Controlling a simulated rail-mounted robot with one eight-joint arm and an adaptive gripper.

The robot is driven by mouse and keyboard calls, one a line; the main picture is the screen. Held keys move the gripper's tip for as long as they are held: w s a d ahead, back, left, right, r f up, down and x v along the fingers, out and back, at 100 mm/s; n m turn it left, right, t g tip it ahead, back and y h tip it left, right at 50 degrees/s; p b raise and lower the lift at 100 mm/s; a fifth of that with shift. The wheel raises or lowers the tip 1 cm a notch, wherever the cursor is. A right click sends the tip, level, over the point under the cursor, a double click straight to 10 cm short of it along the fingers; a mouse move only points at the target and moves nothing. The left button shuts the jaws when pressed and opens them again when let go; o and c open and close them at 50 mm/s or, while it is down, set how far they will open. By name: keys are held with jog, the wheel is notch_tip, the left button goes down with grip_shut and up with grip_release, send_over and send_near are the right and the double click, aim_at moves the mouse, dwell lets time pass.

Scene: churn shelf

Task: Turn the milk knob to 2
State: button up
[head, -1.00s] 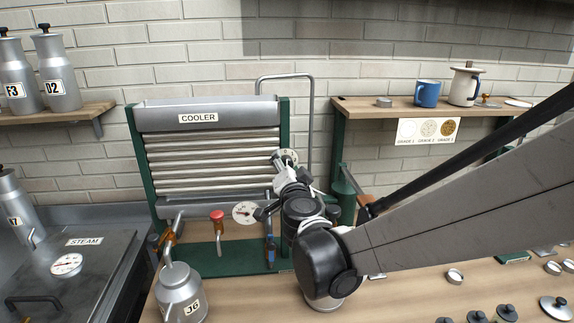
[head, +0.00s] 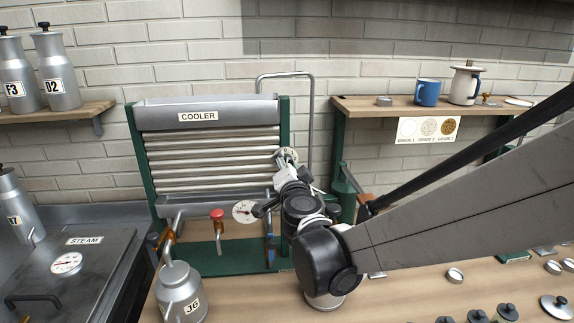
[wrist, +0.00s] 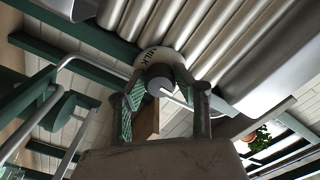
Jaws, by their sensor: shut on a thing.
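The milk knob (wrist: 160,80) is a grey round knob with a light pointer bar, in front of a pale round dial lettered MILK (wrist: 150,52). In the head view the dial (head: 289,155) sits at the right end of the cooler's tubes, on its green post. My gripper (wrist: 160,90) is shut on the knob, a finger at each side. In the head view my gripper (head: 281,167) reaches up to the dial and partly covers it. The dial numbers are too small or hidden, so I cannot read the setting.
The cooler (head: 206,100) stands against the brick wall. A red-topped valve (head: 217,215) and a white gauge (head: 244,211) are left of my wrist. The J6 can (head: 180,290) stands in front. A shelf with a blue mug (head: 428,92) is at right.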

jog(key=m+b, duration=0.1)
jog(key=m, duration=0.3)
jog(key=shift+f, duration=0.1)
jog(key=m+b, duration=0.1)
jog(key=m, duration=0.3)
jog(key=shift+m+b, duration=0.3)
jog(key=shift+b, duration=0.1)
jog(key=m+b, duration=0.1)
jog(key=m, duration=0.3)
jog(key=shift+m+b, duration=0.3)
jog(key=shift+m, duration=1.8)
jog(key=o, duration=1.1)
